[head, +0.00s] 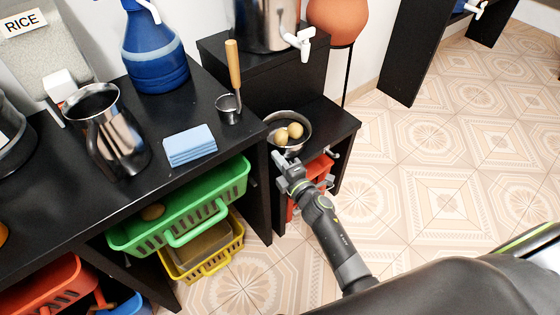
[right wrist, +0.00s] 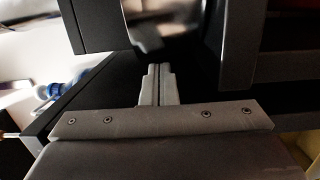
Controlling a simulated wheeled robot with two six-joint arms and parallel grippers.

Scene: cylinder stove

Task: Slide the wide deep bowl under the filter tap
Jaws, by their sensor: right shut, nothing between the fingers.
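The wide deep metal bowl (head: 306,142) stands on the low black shelf, with two round yellowish items in it. The filter tap (head: 301,41), white, sticks out from the steel filter (head: 268,22) on the higher black block behind the bowl. My right gripper (head: 280,158) is shut and empty at the near side of the bowl; I cannot tell whether it touches it. In the right wrist view its closed fingertips (right wrist: 157,70) point at a blurred shiny surface, which may be the bowl. My left gripper is out of view.
On the left counter are a steel jug (head: 112,130), blue cloths (head: 190,146), a ladle (head: 232,85) and a blue bottle (head: 153,50). A green basket (head: 187,215) sits below. A clay pot (head: 337,20) stands behind. Tiled floor at right is open.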

